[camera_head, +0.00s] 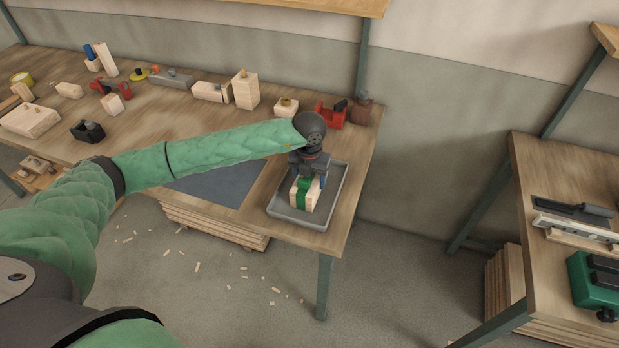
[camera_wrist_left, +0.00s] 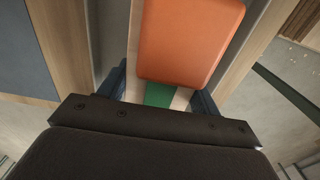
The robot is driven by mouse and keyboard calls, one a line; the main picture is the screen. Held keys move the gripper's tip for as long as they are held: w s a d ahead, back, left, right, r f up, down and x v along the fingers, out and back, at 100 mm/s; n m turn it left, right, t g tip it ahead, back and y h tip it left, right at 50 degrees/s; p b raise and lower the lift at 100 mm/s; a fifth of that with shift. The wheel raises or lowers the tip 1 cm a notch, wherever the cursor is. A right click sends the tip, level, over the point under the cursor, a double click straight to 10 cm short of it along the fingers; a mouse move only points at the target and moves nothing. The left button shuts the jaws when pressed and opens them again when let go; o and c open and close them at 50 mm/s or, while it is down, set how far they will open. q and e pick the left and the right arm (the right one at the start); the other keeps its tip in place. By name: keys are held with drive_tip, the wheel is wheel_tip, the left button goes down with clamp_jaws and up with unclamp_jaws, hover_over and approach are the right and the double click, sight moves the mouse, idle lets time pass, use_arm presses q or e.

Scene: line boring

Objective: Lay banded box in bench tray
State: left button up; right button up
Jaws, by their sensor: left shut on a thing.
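The banded box (camera_head: 300,197) is pale wood with a green band. It is within the outline of the grey bench tray (camera_head: 336,190), near its middle. I cannot tell whether it touches the tray floor. My left gripper (camera_head: 307,181) points down from above and is shut on the box. In the left wrist view the green band (camera_wrist_left: 159,95) shows between the dark fingers. An orange rounded piece (camera_wrist_left: 190,42) covers much of the box there; I cannot tell what it belongs to. My right gripper is not in view.
The tray sits at the workbench's right end. Behind it stand a red tool (camera_head: 331,116), a brown bottle (camera_head: 362,110) and a small wooden block (camera_head: 285,107). A dark blue mat (camera_head: 222,183) lies left of the tray. A second bench (camera_head: 560,190) is at right.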

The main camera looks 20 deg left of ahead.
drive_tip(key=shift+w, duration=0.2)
use_arm(q)
drive_tip(key=o, duration=1.2)
drive_tip(key=shift+c, duration=0.2)
drive_tip(key=o, duration=0.4)
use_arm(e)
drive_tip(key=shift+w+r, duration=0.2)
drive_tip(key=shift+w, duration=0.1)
use_arm(q)
drive_tip(key=shift+r, duration=0.1)
drive_tip(key=shift+r+b, duration=0.4)
drive_tip(key=shift+r, duration=0.15)
drive_tip(key=shift+r+b, duration=0.35)
drive_tip(key=shift+r, duration=0.3)
wheel_tip(320, 180, up, 8)
drive_tip(key=b, duration=0.2)
drive_tip(key=shift+f+b, duration=0.15)
drive_tip(key=shift+b, duration=0.2)
drive_tip(key=shift+r, duration=0.95)
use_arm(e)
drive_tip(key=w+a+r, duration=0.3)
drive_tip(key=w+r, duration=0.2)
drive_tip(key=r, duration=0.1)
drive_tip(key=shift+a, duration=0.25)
